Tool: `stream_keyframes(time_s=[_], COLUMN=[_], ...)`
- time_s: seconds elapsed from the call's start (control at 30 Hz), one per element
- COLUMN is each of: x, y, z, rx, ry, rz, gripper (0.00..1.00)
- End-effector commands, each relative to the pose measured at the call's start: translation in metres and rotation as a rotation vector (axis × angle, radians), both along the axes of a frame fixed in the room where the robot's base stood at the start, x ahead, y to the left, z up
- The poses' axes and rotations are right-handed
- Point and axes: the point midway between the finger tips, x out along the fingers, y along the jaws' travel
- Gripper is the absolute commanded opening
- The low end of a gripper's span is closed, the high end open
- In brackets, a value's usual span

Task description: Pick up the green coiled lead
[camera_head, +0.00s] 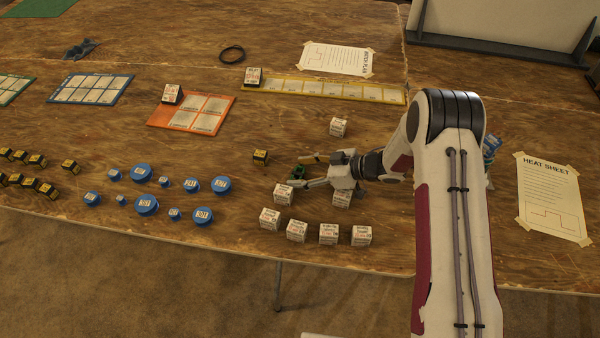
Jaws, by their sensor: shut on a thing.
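The green coiled lead (297,173) shows as a small dark green shape at the tips of my gripper (301,174). My gripper points left, low over the wooden table, and is shut on the green lead. The lead is small in this view, so its coils cannot be made out. I cannot tell whether it still touches the table.
White printed boxes stand close around my gripper, with one box (341,198) just below it and another (338,127) above. A black and yellow block (260,157) lies to the left. Several blue discs (146,205) lie further left. An orange card (206,113) lies up and left.

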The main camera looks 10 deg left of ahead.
Motion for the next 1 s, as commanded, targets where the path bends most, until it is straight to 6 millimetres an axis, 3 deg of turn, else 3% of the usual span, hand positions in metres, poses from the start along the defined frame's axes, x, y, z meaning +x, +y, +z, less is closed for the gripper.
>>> stream_keyframes(time_s=[0.37,1.0], x=[0.0,0.0], y=[0.0,0.0], z=[0.02,0.092], rx=[0.001,0.0], ry=[-0.002,-0.002], rz=[0.001,0.001], gripper=[0.33,0.33])
